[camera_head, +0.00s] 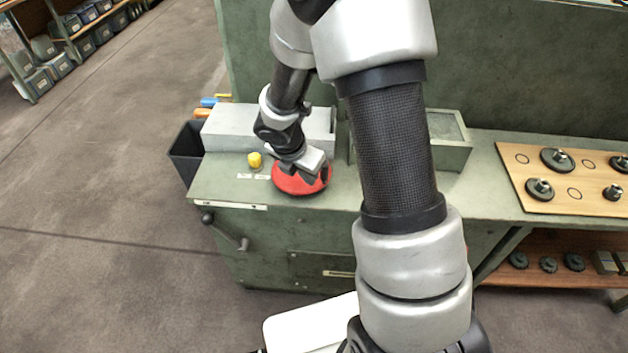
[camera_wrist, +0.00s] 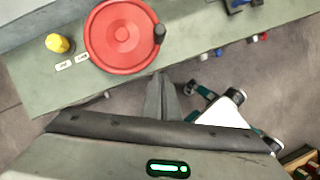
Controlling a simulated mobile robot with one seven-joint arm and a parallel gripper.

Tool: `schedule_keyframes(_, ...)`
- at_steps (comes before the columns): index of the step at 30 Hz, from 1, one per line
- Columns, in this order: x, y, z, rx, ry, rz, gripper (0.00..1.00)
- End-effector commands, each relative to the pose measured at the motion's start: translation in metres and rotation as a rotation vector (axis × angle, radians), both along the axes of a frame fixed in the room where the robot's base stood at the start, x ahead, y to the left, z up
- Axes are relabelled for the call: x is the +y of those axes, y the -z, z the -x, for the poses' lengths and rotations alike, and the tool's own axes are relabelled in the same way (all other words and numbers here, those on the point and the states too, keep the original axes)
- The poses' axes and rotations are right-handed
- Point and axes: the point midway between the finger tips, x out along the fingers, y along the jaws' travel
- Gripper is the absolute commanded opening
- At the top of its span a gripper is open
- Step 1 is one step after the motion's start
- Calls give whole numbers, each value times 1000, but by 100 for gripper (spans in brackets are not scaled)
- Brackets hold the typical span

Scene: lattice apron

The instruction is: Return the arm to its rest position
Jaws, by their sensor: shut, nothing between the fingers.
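My arm reaches out over the green bench (camera_head: 345,190). My gripper (camera_head: 322,172) is above or beside a red handwheel (camera_head: 298,186) in the head view and hides part of it. In the wrist view my gripper (camera_wrist: 161,78) shows its two fingers together with nothing between them. The red handwheel (camera_wrist: 115,45), with a dark knob at its right edge, lies just beyond the fingertips there. A gap shows between fingertips and wheel in the picture; their height apart I cannot tell.
A yellow knob (camera_head: 255,160) sits left of the wheel. A grey box (camera_head: 230,128) and a green tray (camera_head: 447,140) stand behind. A black bin (camera_head: 186,150) is at the bench's left end. A wooden board (camera_head: 560,180) with round parts lies right. Open floor (camera_head: 110,200) is left.

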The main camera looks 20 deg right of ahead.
Motion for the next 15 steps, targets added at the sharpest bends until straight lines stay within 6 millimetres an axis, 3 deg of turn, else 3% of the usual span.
schedule_keyframes(1, 3, -12, 2, -3, -1, 0, 0)
schedule_keyframes(6, 8, -31, 9, 0, -1, 0, 0)
schedule_keyframes(15, 10, -39, 11, -2, 6, -1, 0)
